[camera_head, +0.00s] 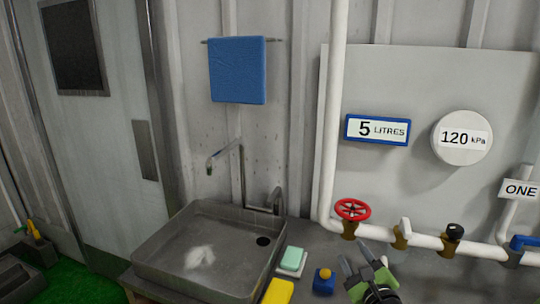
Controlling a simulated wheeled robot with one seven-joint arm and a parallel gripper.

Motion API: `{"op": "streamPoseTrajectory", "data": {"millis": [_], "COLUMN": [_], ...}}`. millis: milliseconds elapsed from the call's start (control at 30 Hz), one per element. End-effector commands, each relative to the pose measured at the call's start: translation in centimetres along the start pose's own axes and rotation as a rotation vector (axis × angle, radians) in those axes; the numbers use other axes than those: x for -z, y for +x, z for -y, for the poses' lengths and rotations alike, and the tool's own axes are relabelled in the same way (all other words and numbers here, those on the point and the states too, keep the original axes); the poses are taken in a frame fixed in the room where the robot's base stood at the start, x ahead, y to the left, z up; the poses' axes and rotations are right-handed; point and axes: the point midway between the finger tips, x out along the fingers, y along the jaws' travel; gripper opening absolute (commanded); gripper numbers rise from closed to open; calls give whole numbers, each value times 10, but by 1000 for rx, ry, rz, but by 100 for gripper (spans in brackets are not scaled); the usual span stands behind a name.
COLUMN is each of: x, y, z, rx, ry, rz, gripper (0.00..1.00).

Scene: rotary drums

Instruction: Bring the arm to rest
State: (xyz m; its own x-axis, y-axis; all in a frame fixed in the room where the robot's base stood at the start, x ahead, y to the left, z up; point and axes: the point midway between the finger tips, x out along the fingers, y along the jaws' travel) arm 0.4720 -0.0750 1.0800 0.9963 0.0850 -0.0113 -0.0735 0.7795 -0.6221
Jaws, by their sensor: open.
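My gripper (356,265) shows at the bottom of the head view, right of the centre. Its two grey fingers point up and are spread apart, with nothing seen between them. Its green and black body is cut off by the lower edge. The gripper is in front of the white pipe (430,240), below the red valve wheel (352,209). In the picture it lies just right of a small blue item with an orange top (324,280). I cannot tell how far it is from the pipe.
A grey sink (165,255) with a tap (240,165) stands at left. Green soap (292,258) and a yellow sponge (278,292) lie beside it. A brass fitting with a white lever (404,230) and a blue valve handle (522,241) are on the pipe. A blue towel (237,70) hangs above.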

Motion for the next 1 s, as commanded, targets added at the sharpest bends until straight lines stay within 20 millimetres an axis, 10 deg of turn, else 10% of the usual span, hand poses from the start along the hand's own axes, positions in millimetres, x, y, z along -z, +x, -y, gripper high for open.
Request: {"op": "streamPoseTrajectory", "data": {"millis": [100, 267, 500, 700, 1000], "x": [-56, -75, -89, -94, -91], "y": [-11, -65, -179, -266, -284], "z": [-81, -135, -93, -55, -51], "rx": [-349, -736, -1122, -1270, -1304], "ry": [-568, -1262, -1971, -2127, -2130], "rz": [139, 270, 298, 332, 355], "gripper": [49, 49, 49, 49, 49]}}
